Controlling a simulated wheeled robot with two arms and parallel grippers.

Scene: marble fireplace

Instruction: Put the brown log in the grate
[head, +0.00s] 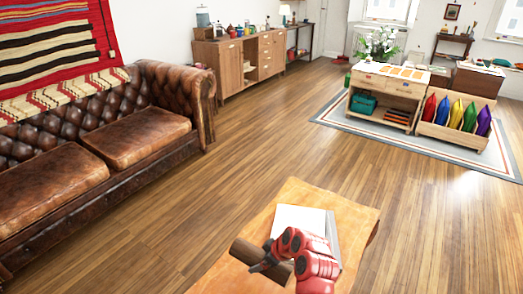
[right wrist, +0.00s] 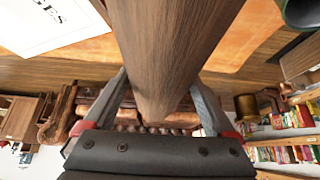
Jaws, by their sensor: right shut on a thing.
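The brown log (head: 246,252) is in the grip of my right gripper (head: 268,262) at the bottom of the head view. It lies level over the near part of a tan-topped table, and I cannot tell if it touches the top. In the right wrist view the log (right wrist: 175,45) runs between the two fingers of the right gripper (right wrist: 162,105), which are shut on it. My left gripper is not in view. No grate or fireplace shows in either view.
The tan tabletop (head: 302,195) carries a white open book or magazine (head: 300,217) beside the log. A brown leather sofa (head: 130,140) stands at left. A wooden cart (head: 385,90) and a bin of coloured cushions (head: 455,133) stand on a rug at right. The wooden floor between is clear.

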